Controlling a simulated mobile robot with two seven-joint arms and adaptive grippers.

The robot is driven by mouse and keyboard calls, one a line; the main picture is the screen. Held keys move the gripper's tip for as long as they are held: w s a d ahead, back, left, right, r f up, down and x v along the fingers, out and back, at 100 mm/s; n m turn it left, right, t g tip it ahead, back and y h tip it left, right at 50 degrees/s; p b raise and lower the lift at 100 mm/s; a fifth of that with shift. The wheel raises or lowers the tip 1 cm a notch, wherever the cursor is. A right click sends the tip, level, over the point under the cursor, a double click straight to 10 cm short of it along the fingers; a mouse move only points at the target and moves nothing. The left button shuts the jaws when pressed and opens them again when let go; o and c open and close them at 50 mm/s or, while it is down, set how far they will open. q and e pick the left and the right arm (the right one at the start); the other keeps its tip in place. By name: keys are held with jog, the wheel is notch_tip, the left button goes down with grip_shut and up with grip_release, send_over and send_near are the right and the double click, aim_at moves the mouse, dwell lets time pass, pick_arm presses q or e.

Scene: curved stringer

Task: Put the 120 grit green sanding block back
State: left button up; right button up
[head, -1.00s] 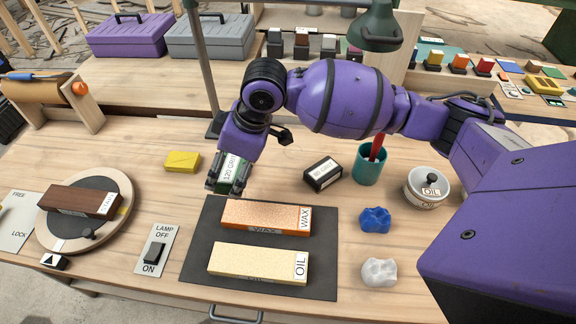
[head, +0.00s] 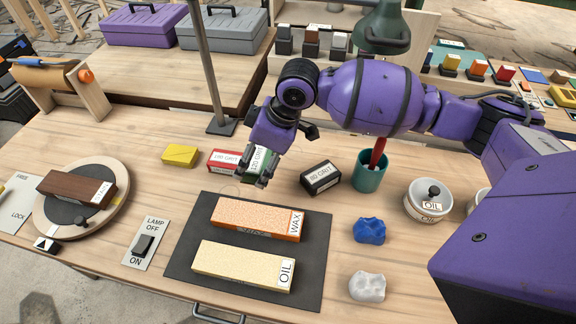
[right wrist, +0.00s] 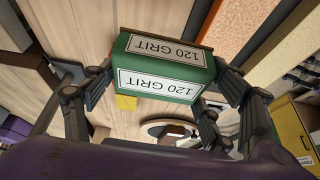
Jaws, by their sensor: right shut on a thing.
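The green 120 grit sanding block (head: 260,164) is between the fingers of my right gripper (head: 255,178) in the head view. In the right wrist view the green block (right wrist: 160,72) shows two white "120 GRIT" labels, with fingers on both sides of it. In the head view the gripper overlaps the right end of a red grit block (head: 224,159); a black 80 grit block (head: 320,178) is to its right. I cannot tell whether the green block touches the bench. My left gripper is not in view.
A dark mat (head: 190,258) with an orange WAX board (head: 257,218) and a pale OIL board (head: 240,265) lies in front. A yellow block (head: 180,156) is at left. A teal cup (head: 368,174) and an OIL tin (head: 428,203) stand at right.

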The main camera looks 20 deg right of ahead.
jog(key=w+d+f, duration=0.1)
jog(key=f, duration=0.1)
jog(key=w+d+f, duration=0.1)
jog(key=d+f, duration=0.1)
jog(key=w+d+f, duration=0.1)
jog(key=w, duration=0.1)
jog(key=shift+d+f, duration=0.2)
jog(key=shift+f, duration=0.2)
jog(key=shift+w+d+f+b, duration=0.1)
jog(key=shift+f+b, duration=0.1)
jog(key=shift+f, duration=0.7)
jog(key=shift+d+f+b, duration=0.1)
jog(key=shift+f+b, duration=0.05)
jog(key=shift+f, duration=0.75)
jog(key=shift+f, duration=0.2)
jog(key=o, duration=1.1)
jog(key=shift+d+r, duration=0.15)
jog(key=shift+r, duration=0.35)
jog(key=v, duration=1.1)
jog(key=shift+r+p, duration=0.15)
jog(key=shift+p, duration=0.2)
